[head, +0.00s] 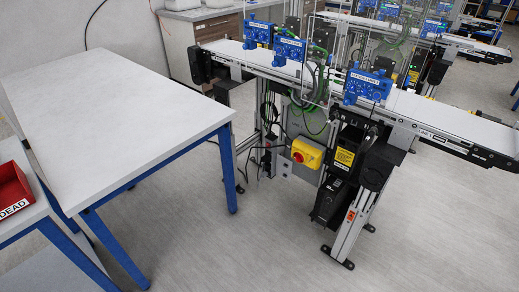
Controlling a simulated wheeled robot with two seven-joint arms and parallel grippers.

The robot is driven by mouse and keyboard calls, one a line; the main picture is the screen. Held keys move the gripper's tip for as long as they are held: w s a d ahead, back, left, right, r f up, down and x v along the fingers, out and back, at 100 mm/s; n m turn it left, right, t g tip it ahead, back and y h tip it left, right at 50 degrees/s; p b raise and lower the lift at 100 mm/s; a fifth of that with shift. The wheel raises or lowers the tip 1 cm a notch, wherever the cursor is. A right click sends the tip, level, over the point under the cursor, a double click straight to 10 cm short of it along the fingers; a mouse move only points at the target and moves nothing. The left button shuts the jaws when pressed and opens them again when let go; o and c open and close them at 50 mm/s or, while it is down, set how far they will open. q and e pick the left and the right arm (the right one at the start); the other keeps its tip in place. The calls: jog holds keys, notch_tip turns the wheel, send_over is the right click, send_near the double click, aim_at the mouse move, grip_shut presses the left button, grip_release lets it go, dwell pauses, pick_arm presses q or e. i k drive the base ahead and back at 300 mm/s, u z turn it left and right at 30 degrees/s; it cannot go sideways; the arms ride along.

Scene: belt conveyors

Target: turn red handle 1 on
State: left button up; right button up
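A red rotary handle (298,157) sits on a yellow switch box (308,152), low on the front of the nearest conveyor's frame. It is small in the picture, and I cannot read a number on it or tell which way it is turned. Neither of my grippers shows in the head view.
A white table (110,110) with blue legs stands on the left. A red bin (12,188) marked "DEAD" sits on a lower surface at the left edge. The conveyor (420,112) crosses above the switch box. Grey floor (240,245) is clear in front.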

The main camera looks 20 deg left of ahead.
aim_at(297, 157)
jog(key=u, duration=0.1)
jog(key=i, duration=1.65)
jog(key=z, duration=0.6)
